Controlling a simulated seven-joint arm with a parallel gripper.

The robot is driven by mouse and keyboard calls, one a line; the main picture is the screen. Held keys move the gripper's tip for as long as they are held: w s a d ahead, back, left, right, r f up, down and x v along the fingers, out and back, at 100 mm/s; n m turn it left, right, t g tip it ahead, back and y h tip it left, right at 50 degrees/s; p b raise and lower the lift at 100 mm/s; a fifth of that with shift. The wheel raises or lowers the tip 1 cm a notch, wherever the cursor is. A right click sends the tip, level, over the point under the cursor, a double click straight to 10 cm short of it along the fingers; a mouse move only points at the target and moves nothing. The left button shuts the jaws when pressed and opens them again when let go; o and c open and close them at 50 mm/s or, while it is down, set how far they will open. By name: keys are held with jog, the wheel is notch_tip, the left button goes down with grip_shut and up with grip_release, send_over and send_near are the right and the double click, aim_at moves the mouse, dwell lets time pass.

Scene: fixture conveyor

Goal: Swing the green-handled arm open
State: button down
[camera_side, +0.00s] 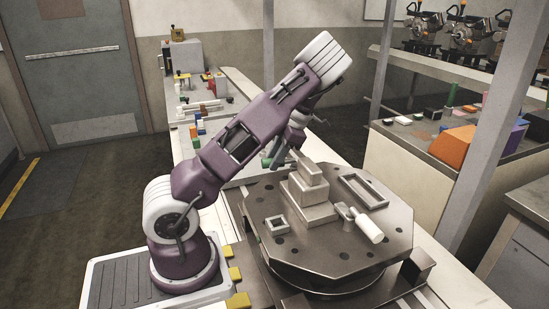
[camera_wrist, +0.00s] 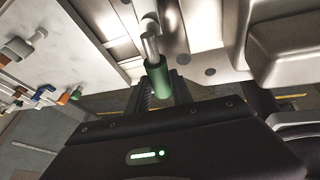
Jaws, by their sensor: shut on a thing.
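The green handle (camera_wrist: 158,82) shows in the wrist view at the end of a bare metal rod (camera_wrist: 150,44), which runs up to the fixture. My gripper (camera_wrist: 163,90) is shut on the green handle, with dark fingers on both sides of it. In the side view my gripper (camera_side: 279,152) is at the far left edge of the grey octagonal fixture plate (camera_side: 300,240), beside the stepped block (camera_side: 306,190). A little green (camera_side: 267,161) shows there. The fingertips are small and partly hidden by my arm in that view.
A small square frame (camera_side: 276,224) and a long slotted block (camera_side: 363,191) are also on the plate. Small coloured parts line the bench behind. A grey post (camera_side: 495,130) rises at the right.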

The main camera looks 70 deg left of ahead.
jog(key=shift+d, duration=0.15)
jog(key=c, duration=1.1)
grip_release()
jog(key=v, duration=0.7)
